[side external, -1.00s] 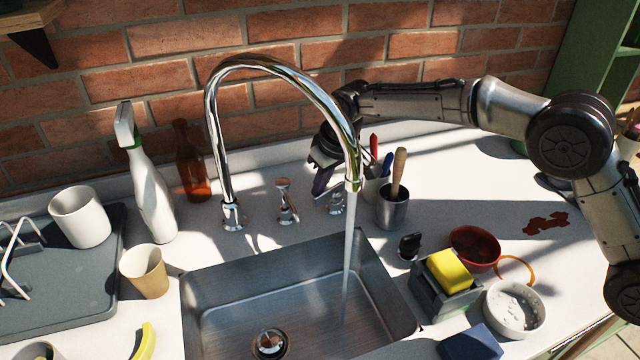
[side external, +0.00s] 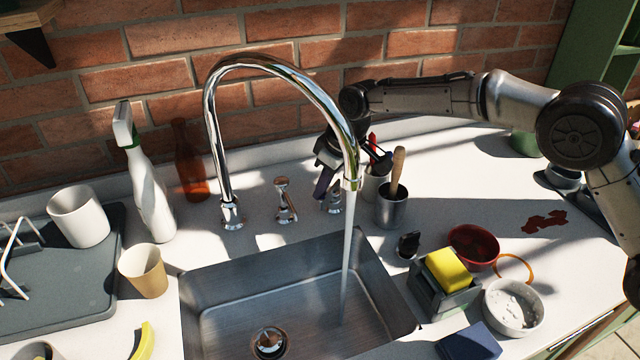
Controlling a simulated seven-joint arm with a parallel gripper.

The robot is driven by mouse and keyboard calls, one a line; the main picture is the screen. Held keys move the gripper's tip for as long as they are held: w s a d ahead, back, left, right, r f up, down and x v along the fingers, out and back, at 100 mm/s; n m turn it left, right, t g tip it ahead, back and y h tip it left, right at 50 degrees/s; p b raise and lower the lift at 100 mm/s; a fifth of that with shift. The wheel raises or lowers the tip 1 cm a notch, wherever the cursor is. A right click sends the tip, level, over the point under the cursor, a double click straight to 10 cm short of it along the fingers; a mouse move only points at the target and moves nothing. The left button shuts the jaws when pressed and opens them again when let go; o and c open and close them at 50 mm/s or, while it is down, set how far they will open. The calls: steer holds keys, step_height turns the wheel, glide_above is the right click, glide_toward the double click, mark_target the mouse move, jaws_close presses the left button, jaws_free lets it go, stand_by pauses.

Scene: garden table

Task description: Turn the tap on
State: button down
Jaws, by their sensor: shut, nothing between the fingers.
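The chrome tap (side external: 212,125) has a tall curved spout that arches over the sink. A stream of water (side external: 347,250) falls from its outlet into the basin. One small chrome handle (side external: 285,202) stands right of the spout base. Another chrome handle (side external: 334,201) stands further right, partly behind the spout end. My gripper (side external: 321,192) is shut and empty, pointing down just above and left of that right handle. The spout hides part of my gripper, and I cannot tell whether it touches the handle.
The steel sink (side external: 225,280) lies in front. A metal cup (side external: 391,209) with a wooden-handled tool and a white cup of pens (side external: 374,186) stand close right of my gripper. A brown bottle (side external: 190,165) and a spray bottle (side external: 150,195) stand left of the spout.

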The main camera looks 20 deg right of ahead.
steer(key=shift+w+a, duration=1.2)
steer(key=shift+w, duration=0.25)
steer(key=v, duration=1)
step_height(320, 180, up, 6)
steer(key=t, duration=0.1)
glide_above(334, 186)
steer(key=s+d+r+m+t, duration=0.1)
steer(key=s+d+r, duration=0.2)
steer(key=d+r, duration=0.35)
steer(key=s+d+r+m+t, duration=0.1)
steer(key=s+d+r, duration=0.3)
steer(key=s+d, duration=0.25)
steer(key=s+d+r+m, duration=0.2)
steer(key=s+d+r, duration=0.25)
steer(key=s, duration=0.35)
steer(key=s+d+f+m+h, duration=0.1)
steer(key=s+d+f, duration=0.2)
steer(key=s, duration=0.4)
steer(key=s+d+f+m+h, duration=0.1)
steer(key=s+d+f, duration=0.2)
steer(key=s, duration=0.3)
steer(key=s+d+f+m, duration=0.1)
steer(key=s+d+f, duration=0.1)
steer(key=s+f, duration=0.8)
step_height(334, 186, down, 3)
steer(key=shift+s+d+f, duration=0.15)
steer(key=shift+s+d, duration=0.05)
steer(key=shift+s, duration=0.05)
